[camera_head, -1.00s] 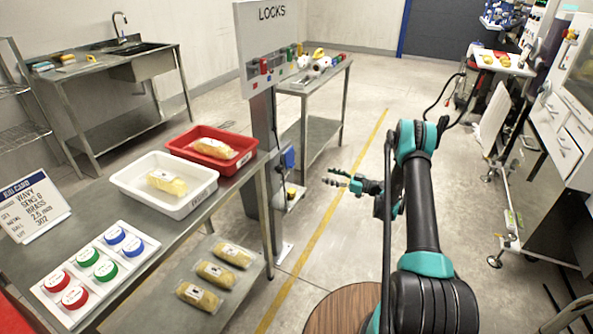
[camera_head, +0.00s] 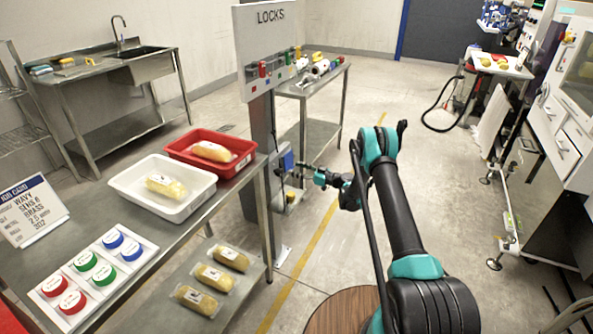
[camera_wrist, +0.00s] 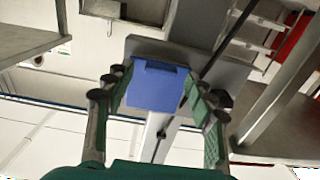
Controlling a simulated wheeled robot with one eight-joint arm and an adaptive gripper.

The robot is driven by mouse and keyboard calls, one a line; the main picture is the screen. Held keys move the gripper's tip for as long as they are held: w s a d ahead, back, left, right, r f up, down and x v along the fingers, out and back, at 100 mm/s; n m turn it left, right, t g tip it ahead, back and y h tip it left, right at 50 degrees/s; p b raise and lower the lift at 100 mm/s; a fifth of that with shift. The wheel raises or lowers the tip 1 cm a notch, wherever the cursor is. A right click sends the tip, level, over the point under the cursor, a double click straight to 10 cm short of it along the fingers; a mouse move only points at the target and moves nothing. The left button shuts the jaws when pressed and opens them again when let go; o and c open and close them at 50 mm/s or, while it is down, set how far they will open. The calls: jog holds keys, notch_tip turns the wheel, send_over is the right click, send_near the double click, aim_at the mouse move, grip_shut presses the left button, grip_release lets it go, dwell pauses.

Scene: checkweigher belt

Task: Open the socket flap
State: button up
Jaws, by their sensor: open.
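The blue socket flap (camera_head: 287,161) is on the post under the LOCKS board, near knee height of the bench. It looks closed. In the wrist view the flap (camera_wrist: 157,87) is a blue square with a lip along one edge, on a grey plate (camera_wrist: 190,56). My gripper (camera_head: 304,171) is open and just right of the flap in the head view. In the wrist view my gripper (camera_wrist: 158,112) has its two green-padded fingers spread on either side of the flap. I cannot tell whether a finger touches it.
The LOCKS board (camera_head: 266,45) stands above on the post (camera_head: 262,150). A steel bench with a white tray (camera_head: 163,205) and a red tray (camera_head: 211,167) is to the left. Another steel table (camera_head: 310,90) is behind. The floor to the right of the post is clear.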

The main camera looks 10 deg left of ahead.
jog(key=shift+a, duration=0.2)
grip_shut()
dwell(0.3)
